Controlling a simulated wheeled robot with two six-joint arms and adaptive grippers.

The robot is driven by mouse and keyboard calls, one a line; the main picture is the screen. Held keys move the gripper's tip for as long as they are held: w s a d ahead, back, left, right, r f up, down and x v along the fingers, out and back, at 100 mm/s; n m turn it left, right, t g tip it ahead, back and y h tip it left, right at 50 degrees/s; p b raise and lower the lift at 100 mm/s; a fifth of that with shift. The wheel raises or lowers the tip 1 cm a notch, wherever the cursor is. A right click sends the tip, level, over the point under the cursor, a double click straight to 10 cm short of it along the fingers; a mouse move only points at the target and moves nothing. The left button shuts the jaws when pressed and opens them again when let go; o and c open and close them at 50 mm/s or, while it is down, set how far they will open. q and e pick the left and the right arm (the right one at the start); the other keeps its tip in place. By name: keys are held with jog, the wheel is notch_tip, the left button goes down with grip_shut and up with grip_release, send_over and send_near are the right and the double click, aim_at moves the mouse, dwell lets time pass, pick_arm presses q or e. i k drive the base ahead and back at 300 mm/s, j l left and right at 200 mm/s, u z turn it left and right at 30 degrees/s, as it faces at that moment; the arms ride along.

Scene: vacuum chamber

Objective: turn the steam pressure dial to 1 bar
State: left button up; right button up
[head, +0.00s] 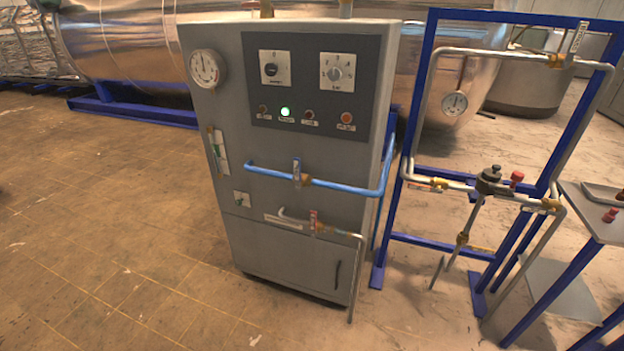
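A grey steam cabinet (295,160) stands upright in the middle of the head view. The pressure dial (335,73) is a light round knob on a white plate, at the upper right of the cabinet's dark panel (312,92). Marks surround the knob and small lettering below seems to read "bar". Its exact setting is too small to tell. A black rotary switch (271,69) sits on another white plate to its left. A round gauge (205,68) is on the cabinet's upper left; its reading is unclear. Neither of my grippers is in view.
A green lamp (285,111) glows below the switches. A blue pipe (340,187) and a grey pipe (340,233) stick out in front. A blue pipe frame (425,90) and a table (600,215) stand to the right. The floor (100,220) at left is clear.

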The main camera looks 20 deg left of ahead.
aim_at(334, 74)
jog(key=i+j+z, duration=0.1)
jog(key=j, duration=0.45)
jog(key=i+j+z, duration=0.1)
jog(key=j, duration=0.4)
jog(key=i+j+z, duration=0.1)
jog(key=j, duration=0.45)
jog(key=i, duration=0.05)
